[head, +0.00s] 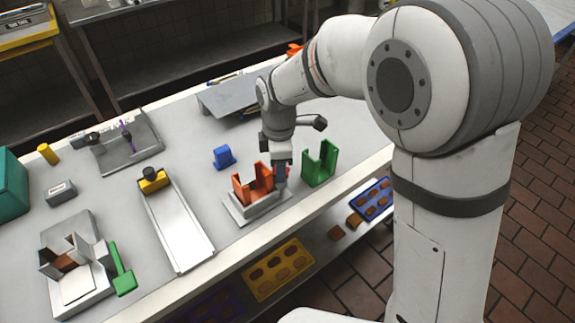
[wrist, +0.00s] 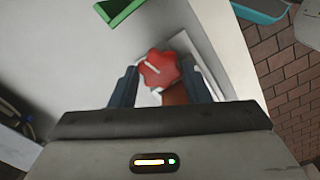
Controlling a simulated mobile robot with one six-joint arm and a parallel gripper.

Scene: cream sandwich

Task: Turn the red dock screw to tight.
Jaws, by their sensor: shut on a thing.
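The red dock screw (wrist: 160,67) is a lobed knob with a white line across its top, seen in the wrist view between the two fingers. My gripper (wrist: 158,80) is shut on it, one finger on each side. In the head view my gripper (head: 281,170) points down at the right end of the pale dock base (head: 257,212), beside an orange upright holder (head: 252,186). Only a sliver of red shows by the fingers there; the rest of the screw is hidden. The white line lies slanted in the wrist view; I see no tight mark.
A green holder (head: 320,165) stands close to the right of my gripper. A blue block (head: 223,157) stands behind the dock. A white chute (head: 180,230) with a yellow block lies to the left. Trays rest on the shelf below the table's front edge.

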